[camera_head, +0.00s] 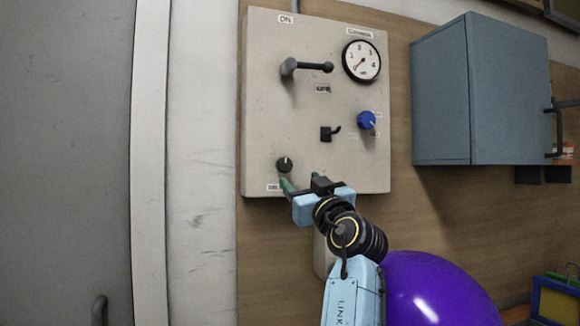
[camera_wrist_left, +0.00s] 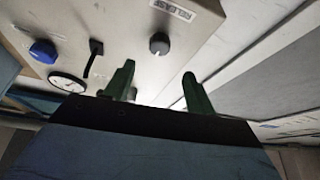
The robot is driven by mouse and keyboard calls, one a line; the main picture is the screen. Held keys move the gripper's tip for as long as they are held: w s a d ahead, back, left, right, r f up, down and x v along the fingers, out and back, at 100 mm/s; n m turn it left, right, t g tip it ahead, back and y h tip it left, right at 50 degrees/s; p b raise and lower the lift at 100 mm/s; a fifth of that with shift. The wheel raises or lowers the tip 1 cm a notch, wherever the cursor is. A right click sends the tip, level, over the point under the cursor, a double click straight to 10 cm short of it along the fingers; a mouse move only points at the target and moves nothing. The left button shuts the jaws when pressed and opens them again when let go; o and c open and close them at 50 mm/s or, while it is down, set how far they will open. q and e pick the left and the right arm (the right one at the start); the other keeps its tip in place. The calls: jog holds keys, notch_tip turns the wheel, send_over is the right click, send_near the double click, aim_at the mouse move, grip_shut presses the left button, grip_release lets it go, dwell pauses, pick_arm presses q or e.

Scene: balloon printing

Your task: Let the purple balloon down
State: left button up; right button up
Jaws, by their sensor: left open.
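The purple balloon (camera_head: 432,290) is large and round at the bottom of the head view, partly behind my left arm. A pale control panel (camera_head: 262,110) hangs on the wooden wall above it. A small dark knob (camera_head: 284,164) sits at the panel's lower left. In the left wrist view this knob (camera_wrist_left: 159,43) is beside a label reading RELEASE (camera_wrist_left: 173,10). My left gripper (camera_head: 298,186) is just below and right of the knob. Its green fingers (camera_wrist_left: 158,88) are apart and empty, with the knob ahead of them. My right gripper is not in view.
The panel also carries a lever (camera_head: 308,67), a round gauge (camera_head: 361,61), a blue knob (camera_head: 366,120) and a black switch (camera_head: 329,133). A blue-grey cabinet (camera_head: 470,90) hangs to the right. A grey door (camera_head: 65,150) is at the left.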

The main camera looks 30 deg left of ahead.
aim_at(286, 166)
pick_arm(q)
jog(key=p+x, duration=0.1)
jog(key=x, duration=0.7)
jog(key=shift+p, duration=0.35)
jog(key=shift+w+a, duration=0.15)
jog(key=shift+a, duration=0.05)
jog(key=shift+w+a, duration=0.15)
jog(key=shift+w, duration=0.1)
jog(key=c, duration=1)
jog(key=shift+o, duration=0.2)
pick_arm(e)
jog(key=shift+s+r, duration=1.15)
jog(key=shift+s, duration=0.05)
